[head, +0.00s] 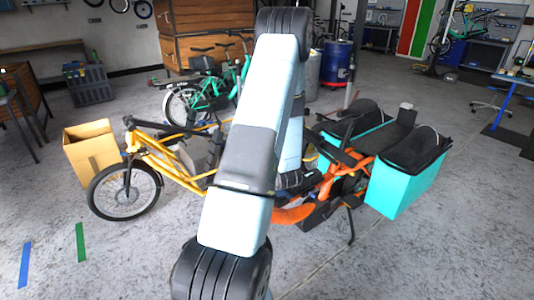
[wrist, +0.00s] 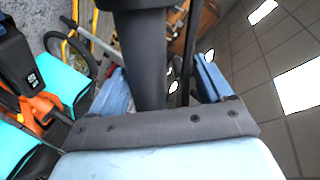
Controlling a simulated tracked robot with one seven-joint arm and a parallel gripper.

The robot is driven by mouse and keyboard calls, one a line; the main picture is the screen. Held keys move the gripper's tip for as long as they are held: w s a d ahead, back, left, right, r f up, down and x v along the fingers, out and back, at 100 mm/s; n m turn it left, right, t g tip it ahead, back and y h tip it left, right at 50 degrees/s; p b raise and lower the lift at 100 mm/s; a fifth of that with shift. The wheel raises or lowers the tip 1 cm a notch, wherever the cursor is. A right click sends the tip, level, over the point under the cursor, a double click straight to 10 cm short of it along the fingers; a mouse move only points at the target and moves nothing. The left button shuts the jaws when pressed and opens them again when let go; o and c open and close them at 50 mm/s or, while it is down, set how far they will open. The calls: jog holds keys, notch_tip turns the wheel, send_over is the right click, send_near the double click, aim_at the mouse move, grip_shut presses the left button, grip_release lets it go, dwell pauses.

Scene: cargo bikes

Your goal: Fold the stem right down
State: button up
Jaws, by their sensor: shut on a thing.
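In the wrist view the black stem (wrist: 147,55) rises between the two blue fingers of my gripper (wrist: 160,70). The gripper is shut on it; the exact contact is hard to see behind the dark palm. A thinner black bar or cable (wrist: 190,45) runs beside the stem. In the head view the orange cargo bike (head: 335,185) stands behind my arm, with black handlebar parts (head: 345,157) just right of it. My arm hides the gripper and the stem in that view, so the stem's tilt cannot be told there.
Teal panniers (head: 392,178) hang on the orange bike's right end. A yellow cargo bike (head: 160,160) stands close on the left, beside a cardboard box (head: 92,148).

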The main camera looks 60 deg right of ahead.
jog(key=v, duration=1.1)
jog(key=w+a+r+n+g+y, duration=0.1)
jog(key=w+a+r+n, duration=0.2)
jog(key=w+r, duration=0.35)
jog(key=w+a+r+n+g+y, duration=0.1)
jog(key=w+a+r+n+y, duration=0.2)
jog(key=w, duration=0.6)
jog(key=w+a+r+n+g, duration=0.1)
jog(key=w+a+r+n, duration=0.4)
jog(key=a+r, duration=0.65)
jog(key=s+a+r+n+g+y, duration=0.1)
jog(key=a+r+y, duration=0.15)
jog(key=a, duration=0.65)
jog(key=s+a+r+n+g+y, duration=0.1)
jog(key=s+a+r, duration=0.15)
jog(key=a, duration=0.65)
jog(key=s+a+r+n+g+y, duration=0.1)
jog(key=s+a+r+n+y, duration=0.2)
jog(key=s+a, duration=0.7)
jog(key=a+r+n, duration=0.1)
jog(key=a, duration=0.2)
jog(key=shift+s+a, duration=0.2)
jog(key=shift+a, duration=0.15)
